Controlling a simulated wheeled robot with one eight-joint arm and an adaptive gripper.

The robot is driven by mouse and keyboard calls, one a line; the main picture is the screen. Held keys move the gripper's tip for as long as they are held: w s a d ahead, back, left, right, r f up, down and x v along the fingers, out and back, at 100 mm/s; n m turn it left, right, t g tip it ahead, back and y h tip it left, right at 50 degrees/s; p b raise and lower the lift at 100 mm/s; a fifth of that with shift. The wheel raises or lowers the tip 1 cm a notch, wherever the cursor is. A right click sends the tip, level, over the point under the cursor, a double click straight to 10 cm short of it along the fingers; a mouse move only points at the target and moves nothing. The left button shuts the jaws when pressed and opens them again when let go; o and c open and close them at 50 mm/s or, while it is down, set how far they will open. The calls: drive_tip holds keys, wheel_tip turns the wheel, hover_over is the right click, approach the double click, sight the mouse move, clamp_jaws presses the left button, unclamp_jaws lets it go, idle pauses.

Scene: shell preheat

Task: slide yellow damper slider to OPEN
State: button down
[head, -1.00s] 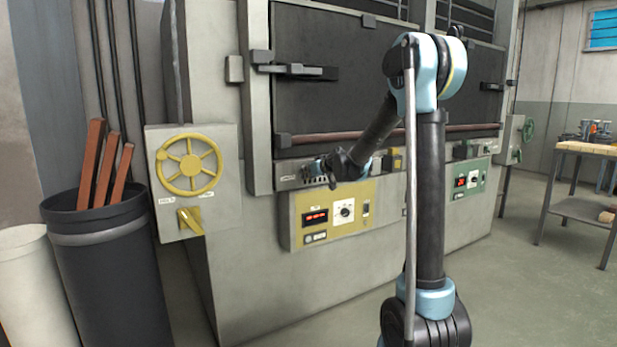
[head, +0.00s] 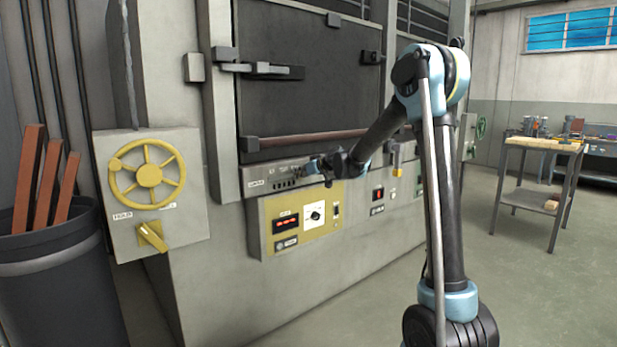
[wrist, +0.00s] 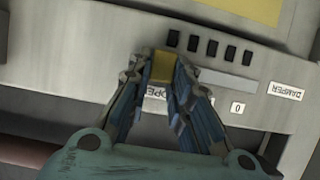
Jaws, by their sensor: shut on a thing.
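The yellow damper slider (wrist: 162,66) shows in the wrist view between my fingertips, at one end of its slot (wrist: 225,80). My gripper (wrist: 161,72) is shut on it. The OPEN label (wrist: 155,92) lies right beside the slider and is partly covered by my fingers. The DAMPER label (wrist: 287,91) and a "0" label (wrist: 237,107) lie further right. In the head view, my gripper (head: 320,166) is at the grey strip (head: 257,184) below the oven door; the slider is hidden there.
Several dark slots (wrist: 210,47) run beside the slider. A yellow control panel (head: 300,222) sits just below the strip. A bar (head: 300,142) crosses the door above. A yellow handwheel (head: 149,175) and yellow lever (head: 151,236) are at left. The floor at right is mostly free.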

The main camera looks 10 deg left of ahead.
drive_tip(key=shift+w+d+r, duration=0.1)
drive_tip(key=shift+w+d, duration=0.05)
drive_tip(key=shift+w, duration=0.15)
drive_tip(key=c, duration=1.4)
unclamp_jaws()
drive_tip(key=shift+c, duration=0.2)
drive_tip(key=v, duration=1.1)
drive_tip(key=shift+s+d, duration=0.3)
drive_tip(key=shift+d, duration=0.05)
